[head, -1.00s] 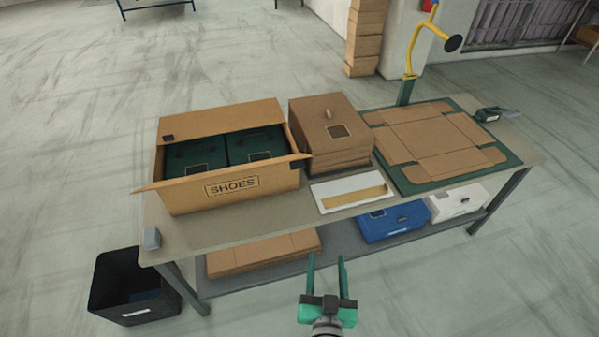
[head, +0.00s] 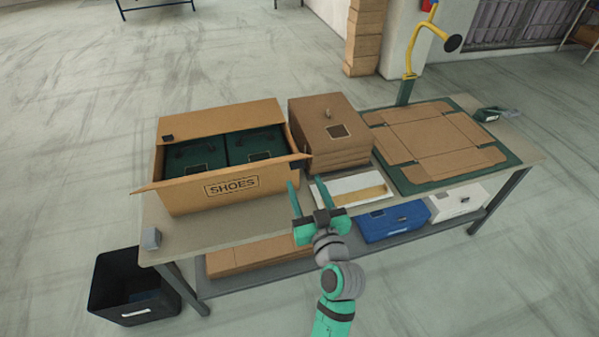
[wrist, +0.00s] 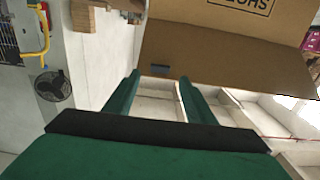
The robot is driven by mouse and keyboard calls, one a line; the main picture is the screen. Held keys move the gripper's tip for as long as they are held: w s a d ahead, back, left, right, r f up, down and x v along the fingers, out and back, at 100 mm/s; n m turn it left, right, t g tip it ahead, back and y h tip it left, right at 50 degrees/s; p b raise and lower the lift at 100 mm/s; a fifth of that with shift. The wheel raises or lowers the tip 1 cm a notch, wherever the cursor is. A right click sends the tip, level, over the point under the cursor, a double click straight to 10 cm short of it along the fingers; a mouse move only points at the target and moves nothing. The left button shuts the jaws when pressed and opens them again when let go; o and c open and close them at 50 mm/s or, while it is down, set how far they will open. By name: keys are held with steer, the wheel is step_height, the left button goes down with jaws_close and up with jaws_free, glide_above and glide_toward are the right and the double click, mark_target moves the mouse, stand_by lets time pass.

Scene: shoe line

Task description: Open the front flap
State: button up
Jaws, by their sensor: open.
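The open brown carton marked SHOES (head: 190,201) stands at the left of the table and holds dark green boxes (head: 253,143). Its back flap (head: 222,117) stands up. In the wrist view the carton panel (wrist: 225,62) appears upside down beyond my fingers, with a small dark patch (wrist: 160,69) between the fingertips (wrist: 158,77).
A closed brown box (head: 312,111) stands right of the carton. A white tray (head: 325,202) lies in front of it. A flat unfolded carton (head: 425,137) lies on a green mat (head: 417,184) at the right. A black bin (head: 110,290) is on the floor at front left.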

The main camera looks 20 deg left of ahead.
mark_target(296, 166)
steer(key=x, duration=0.5)
steer(key=shift+w+a, duration=0.25)
steer(key=shift+w, duration=0.05)
jaws_close()
